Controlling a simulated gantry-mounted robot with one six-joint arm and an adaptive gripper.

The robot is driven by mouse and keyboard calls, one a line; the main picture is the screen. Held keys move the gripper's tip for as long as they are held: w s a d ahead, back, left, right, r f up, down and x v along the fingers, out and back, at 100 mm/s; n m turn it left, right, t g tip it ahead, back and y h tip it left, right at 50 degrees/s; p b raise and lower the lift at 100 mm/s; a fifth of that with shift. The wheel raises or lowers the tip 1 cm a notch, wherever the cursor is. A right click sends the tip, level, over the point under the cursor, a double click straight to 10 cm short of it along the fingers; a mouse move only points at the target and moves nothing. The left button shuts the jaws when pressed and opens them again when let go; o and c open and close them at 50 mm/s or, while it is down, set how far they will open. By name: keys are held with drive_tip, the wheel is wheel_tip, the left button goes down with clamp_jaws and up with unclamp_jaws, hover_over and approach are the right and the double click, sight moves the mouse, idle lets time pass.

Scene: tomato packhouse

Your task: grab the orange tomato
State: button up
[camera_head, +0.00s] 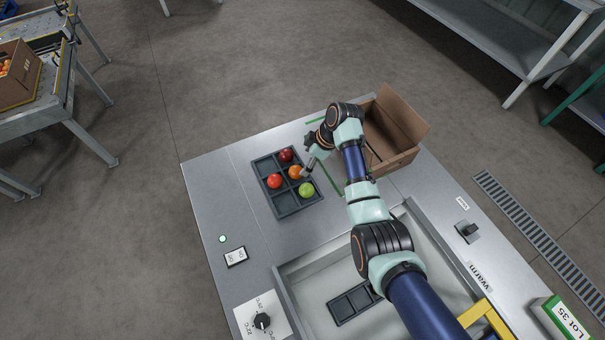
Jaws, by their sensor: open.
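The orange tomato (294,172) sits in a compartment of a dark divided tray (288,211) on the metal worktop. A dark red tomato (286,155) is behind it, a red tomato (275,181) is to its left and a green tomato (306,189) is in front of it. My gripper (304,173) reaches in from the right, with its tip right beside the orange tomato and partly over it. Its jaws are open and small in this view. I cannot tell whether they touch the tomato.
An open cardboard box (402,136) stands on the worktop's back right, behind my arm. A sunken basin (309,285) at the front holds another dark tray (354,304). A switch (236,257) and a dial (262,321) sit at the left front. The worktop's left part is clear.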

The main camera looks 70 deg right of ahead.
sight(297, 169)
drive_tip(key=shift+b+x, duration=0.75)
drive_tip(key=shift+x, duration=0.75)
drive_tip(key=b+x, duration=0.2)
drive_tip(key=x, duration=0.1)
drive_tip(key=b+x, duration=0.2)
drive_tip(key=shift+w+a, duration=0.25)
drive_tip(key=shift+w, duration=0.05)
drive_tip(key=shift+r, duration=0.15)
drive_tip(key=shift+c, duration=0.7)
drive_tip(key=c, duration=0.9)
drive_tip(key=shift+o, duration=0.2)
wheel_tip(297, 169, up, 20)
drive_tip(key=p, duration=0.9)
